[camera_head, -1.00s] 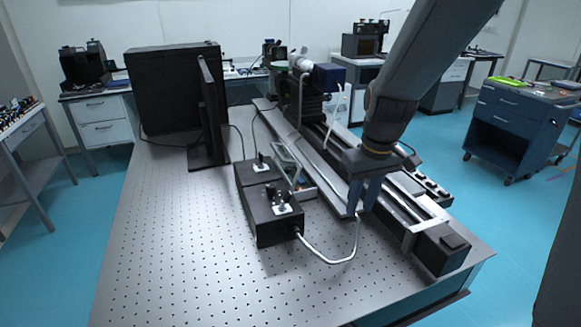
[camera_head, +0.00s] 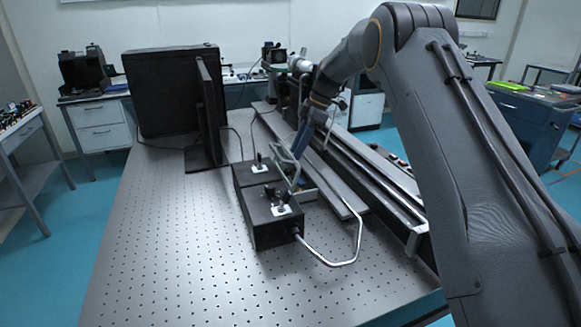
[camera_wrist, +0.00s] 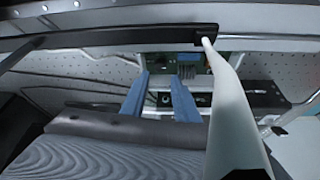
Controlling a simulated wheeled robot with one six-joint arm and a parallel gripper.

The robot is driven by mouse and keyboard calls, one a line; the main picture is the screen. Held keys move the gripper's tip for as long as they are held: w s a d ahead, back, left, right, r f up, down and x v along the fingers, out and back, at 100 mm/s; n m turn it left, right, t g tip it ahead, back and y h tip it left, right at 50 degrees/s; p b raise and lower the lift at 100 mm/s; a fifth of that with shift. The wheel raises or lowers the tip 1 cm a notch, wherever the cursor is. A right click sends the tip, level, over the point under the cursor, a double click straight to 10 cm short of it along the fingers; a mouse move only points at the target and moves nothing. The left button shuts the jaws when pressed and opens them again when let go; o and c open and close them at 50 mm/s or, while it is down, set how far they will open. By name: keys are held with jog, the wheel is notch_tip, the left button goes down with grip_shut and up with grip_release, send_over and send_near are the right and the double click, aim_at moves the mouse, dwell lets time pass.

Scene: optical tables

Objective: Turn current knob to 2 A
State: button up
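My gripper (camera_head: 299,142) has two blue fingers and reaches down beside the wire-framed device (camera_head: 288,166) behind the black boxes. In the wrist view the fingers of my gripper (camera_wrist: 161,80) stand apart, with no object clearly held between them. Beyond and between them is a dark instrument panel (camera_wrist: 158,100) with a small round knob-like part. A green and blue board or display (camera_wrist: 158,62) is above it. The current knob and its setting cannot be made out. Contact between the fingers and the panel cannot be told.
Two black boxes (camera_head: 262,228) with switches on top stand on the perforated table (camera_head: 165,240). A bent pale tube (camera_head: 340,263) runs from the front box. A long rail (camera_head: 370,190) lies to the right. A monitor (camera_head: 209,110) stands behind. The table's left side is clear.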

jog(key=p+x, duration=0.2)
jog(key=x, duration=0.5)
jog(key=shift+f, duration=0.15)
grip_shut()
jog(key=shift+m, duration=0.4)
jog(key=m+t+b, duration=0.1)
jog(key=m, duration=0.2)
jog(key=shift+s+t, duration=0.15)
jog(key=shift+t, duration=0.15)
jog(key=shift+m+t+h+b, duration=0.3)
jog(key=shift+m+t+b, duration=0.3)
jog(key=shift+m, duration=1.2)
